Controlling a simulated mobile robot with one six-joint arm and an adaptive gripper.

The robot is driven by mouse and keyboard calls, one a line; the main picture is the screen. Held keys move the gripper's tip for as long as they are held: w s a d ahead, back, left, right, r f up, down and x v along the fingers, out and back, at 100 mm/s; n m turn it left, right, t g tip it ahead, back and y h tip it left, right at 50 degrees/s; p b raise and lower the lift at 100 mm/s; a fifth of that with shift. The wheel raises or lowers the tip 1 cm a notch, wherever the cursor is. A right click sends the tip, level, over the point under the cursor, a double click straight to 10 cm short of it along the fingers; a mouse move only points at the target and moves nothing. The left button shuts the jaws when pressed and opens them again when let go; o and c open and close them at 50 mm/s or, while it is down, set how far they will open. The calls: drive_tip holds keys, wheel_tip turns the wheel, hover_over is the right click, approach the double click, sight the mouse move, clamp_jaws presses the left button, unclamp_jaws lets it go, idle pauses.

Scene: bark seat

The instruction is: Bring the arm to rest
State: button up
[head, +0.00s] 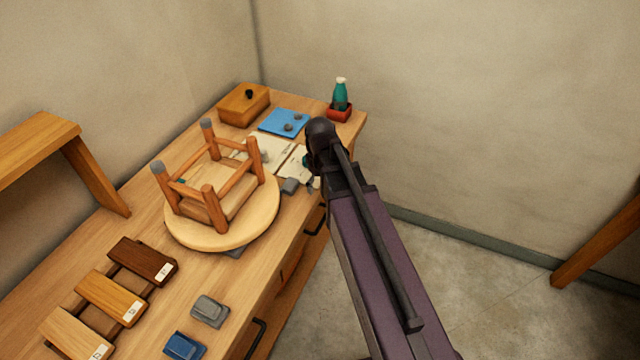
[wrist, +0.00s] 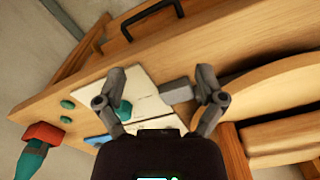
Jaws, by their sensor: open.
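My arm reaches in from the lower right of the head view, out over the bench's right edge. My gripper (wrist: 160,78) is open in the wrist view, with its two fingers spread apart above the bench top. White printed sheets (wrist: 140,88) lie under it, with a small teal piece (wrist: 124,110) on them. A grey block (wrist: 178,91) shows close to the right finger; whether it touches is unclear. Nothing is visibly held. In the head view my gripper is mostly hidden behind the dark wrist.
A green bottle (head: 340,93) in a red holder, a blue mat (head: 285,121) and a wooden box (head: 244,103) are behind. Open floor (head: 470,275) lies right.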

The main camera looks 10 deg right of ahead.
idle(0.3)
drive_tip(key=s+m, duration=0.5)
drive_tip(key=s, duration=0.3)
drive_tip(key=shift+s+m, duration=0.25)
drive_tip(key=shift+m, duration=0.15)
idle(0.9)
